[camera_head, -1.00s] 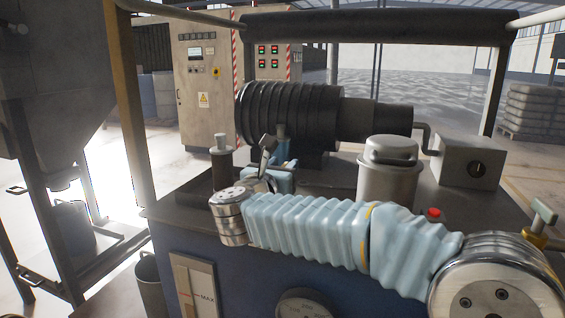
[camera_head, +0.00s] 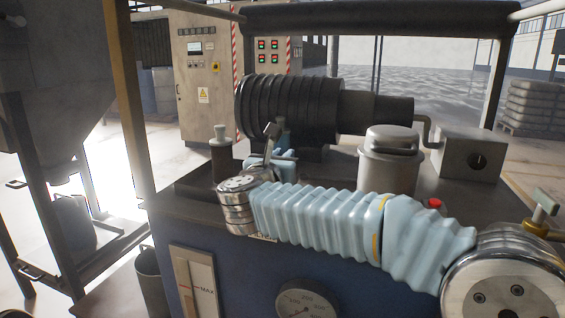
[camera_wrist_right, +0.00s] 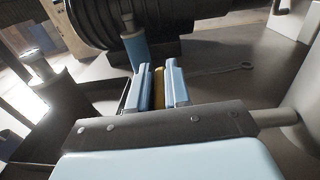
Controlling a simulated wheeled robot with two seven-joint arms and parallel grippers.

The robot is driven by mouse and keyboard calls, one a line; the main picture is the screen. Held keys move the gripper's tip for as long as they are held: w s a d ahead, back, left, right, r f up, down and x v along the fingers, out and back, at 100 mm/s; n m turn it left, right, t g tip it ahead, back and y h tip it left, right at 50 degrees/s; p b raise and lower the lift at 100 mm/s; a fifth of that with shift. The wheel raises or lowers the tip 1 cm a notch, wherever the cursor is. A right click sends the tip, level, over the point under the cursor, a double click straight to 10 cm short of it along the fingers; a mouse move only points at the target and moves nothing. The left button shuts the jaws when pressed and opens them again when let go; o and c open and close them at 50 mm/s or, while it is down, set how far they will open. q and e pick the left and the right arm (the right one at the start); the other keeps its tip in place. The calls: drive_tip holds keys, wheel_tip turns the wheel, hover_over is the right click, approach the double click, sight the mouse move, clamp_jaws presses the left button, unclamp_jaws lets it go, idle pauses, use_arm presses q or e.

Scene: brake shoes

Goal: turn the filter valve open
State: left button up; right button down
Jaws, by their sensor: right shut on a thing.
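My right gripper (camera_head: 285,158) is at the machine top's back left, in front of the ribbed black motor. In the right wrist view, its two pale blue fingers (camera_wrist_right: 159,88) are closed about a narrow yellow-brass part of the filter valve (camera_wrist_right: 158,83). The fingers hide most of that part. A grey lever (camera_head: 271,130) stands tilted just above the gripper in the head view. A blue post with a grey top (camera_wrist_right: 136,48) rises just beyond the fingers in the wrist view. I cannot tell how far the valve is turned. My left gripper is out of view.
The ribbed black motor (camera_head: 290,108) stands close behind the gripper. A lidded grey canister (camera_head: 390,165) and a grey box (camera_head: 470,153) stand to the right. A capped post (camera_head: 221,152) is close on the left. A pressure gauge (camera_head: 308,302) is on the front.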

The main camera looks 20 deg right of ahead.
drive_tip(key=n+t+y+b, duration=0.1)
drive_tip(key=y+b, duration=0.1)
drive_tip(key=n+y+b, duration=0.1)
drive_tip(key=y+b, duration=0.1)
drive_tip(key=shift+d+f+n+t, duration=0.15)
drive_tip(key=shift+f+n+t, duration=0.15)
drive_tip(key=shift+n+t, duration=0.1)
drive_tip(key=n+y+b, duration=0.1)
drive_tip(key=y, duration=0.1)
drive_tip(key=shift+r+n+t+y+b, duration=0.15)
drive_tip(key=shift+n+t+y+b, duration=0.15)
drive_tip(key=shift+n+b, duration=0.1)
drive_tip(key=n+y, duration=0.1)
drive_tip(key=y, duration=0.1)
drive_tip(key=n+y, duration=0.1)
drive_tip(key=y, duration=0.1)
drive_tip(key=shift+r+n, duration=0.15)
drive_tip(key=shift+n, duration=0.15)
drive_tip(key=shift+n+g+y+p, duration=0.4)
drive_tip(key=shift+n+y, duration=0.65)
drive_tip(key=shift+y, duration=0.55)
drive_tip(key=shift+n+g+y+p, duration=0.35)
drive_tip(key=shift+n+y, duration=0.7)
drive_tip(key=shift+y, duration=0.55)
drive_tip(key=c, duration=1.2)
unclamp_jaws()
drive_tip(key=shift+o, duration=0.2)
